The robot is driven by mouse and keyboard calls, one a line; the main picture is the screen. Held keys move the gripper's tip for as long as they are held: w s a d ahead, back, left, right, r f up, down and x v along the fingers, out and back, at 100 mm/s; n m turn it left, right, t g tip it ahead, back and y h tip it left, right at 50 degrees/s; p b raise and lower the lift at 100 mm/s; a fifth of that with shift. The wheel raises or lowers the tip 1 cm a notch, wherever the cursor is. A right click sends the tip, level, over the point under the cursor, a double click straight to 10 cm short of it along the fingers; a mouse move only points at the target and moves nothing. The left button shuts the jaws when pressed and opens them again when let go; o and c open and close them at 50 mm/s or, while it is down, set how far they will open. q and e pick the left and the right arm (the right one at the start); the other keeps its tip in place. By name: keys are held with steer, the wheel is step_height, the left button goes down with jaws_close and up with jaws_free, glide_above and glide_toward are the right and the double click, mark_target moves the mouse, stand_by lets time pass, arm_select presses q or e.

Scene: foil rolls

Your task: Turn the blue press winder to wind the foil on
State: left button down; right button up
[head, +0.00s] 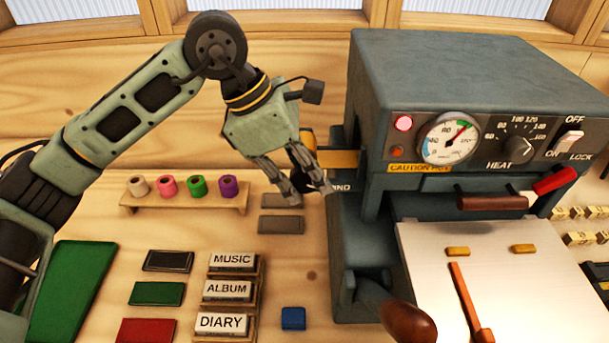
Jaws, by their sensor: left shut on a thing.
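The blue-grey press (440,75) stands at right, with a gauge, a heat dial and switches on its front. Its winder (301,181) is a dark knob on the left side, by a yellow bar and a partly covered label ending in "IND". My left gripper (306,191) reaches down at the press's left side, its fingers on either side of the winder and shut on it. The fingers hide much of the winder, so its turn angle cannot be read. My right gripper is not in view.
A wooden rack (184,204) holds several coloured foil rolls at left. Name blocks (232,262), coloured pads and a small blue block (293,318) lie on the table. A brown-handled lever (408,321) sticks out at the press's front. A metal plate (500,265) lies at right.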

arm_select(q)
steer(key=c, duration=1.6)
jaws_free()
steer(key=v, duration=1.2)
steer(key=shift+d, duration=0.1)
